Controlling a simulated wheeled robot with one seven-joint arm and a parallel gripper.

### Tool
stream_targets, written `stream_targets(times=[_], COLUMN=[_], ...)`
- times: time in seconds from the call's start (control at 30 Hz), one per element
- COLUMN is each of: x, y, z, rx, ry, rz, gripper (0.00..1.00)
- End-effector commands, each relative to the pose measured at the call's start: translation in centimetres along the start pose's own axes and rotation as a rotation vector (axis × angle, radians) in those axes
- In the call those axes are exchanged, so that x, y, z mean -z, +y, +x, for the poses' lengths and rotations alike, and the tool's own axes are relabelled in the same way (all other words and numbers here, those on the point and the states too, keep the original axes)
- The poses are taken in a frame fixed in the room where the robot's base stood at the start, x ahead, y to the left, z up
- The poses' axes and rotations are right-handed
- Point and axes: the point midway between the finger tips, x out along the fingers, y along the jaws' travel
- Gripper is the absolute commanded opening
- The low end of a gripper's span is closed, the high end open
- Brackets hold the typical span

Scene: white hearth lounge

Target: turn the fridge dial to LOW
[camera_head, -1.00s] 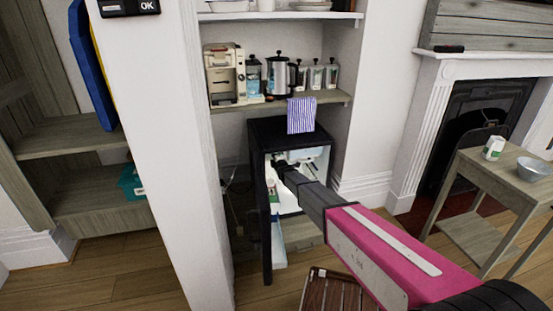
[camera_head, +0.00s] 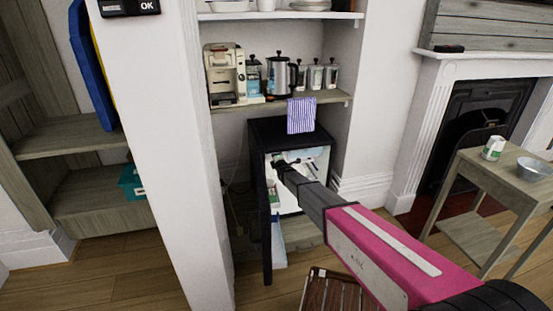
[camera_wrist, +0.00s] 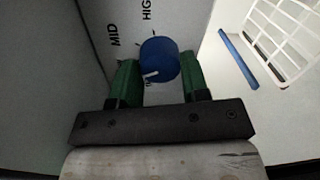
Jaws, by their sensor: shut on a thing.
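The small black fridge (camera_head: 285,132) stands open under the shelf, its door (camera_head: 267,220) swung toward me on the left. My gripper (camera_head: 279,163) reaches into its lit interior. In the wrist view, the blue dial (camera_wrist: 159,60) sits on the pale inner wall between the green fingers of my gripper (camera_wrist: 156,78), which are shut on it. The dial's white pointer mark faces the lower left of that view. MID and HIGH are printed above and left of the dial. Lettering below the dial is mostly hidden, so I cannot read which setting the pointer meets.
A white wire rack (camera_wrist: 287,40) is to the right of the dial in the wrist view. A wooden side table (camera_head: 500,178) stands at the right, and a white wall edge (camera_head: 170,150) at the left.

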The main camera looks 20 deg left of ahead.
Motion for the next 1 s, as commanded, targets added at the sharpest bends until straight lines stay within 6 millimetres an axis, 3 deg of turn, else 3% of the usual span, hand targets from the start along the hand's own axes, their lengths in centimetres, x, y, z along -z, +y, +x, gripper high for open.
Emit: stream_targets(times=[0.03, 0.1, 0.57, 1.0], x=[0.1, 0.1, 0.0, 0.1], y=[-0.1, -0.1, 0.0, 0.1], z=[-0.1, -0.1, -1.1, -8.6], rx=[0.003, 0.003, 0.001, 0.002], ry=[0.002, 0.001, 0.001, 0.001], rz=[0.000, 0.000, 0.001, 0.000], gripper=[0.52, 0.67, 0.67, 0.67])
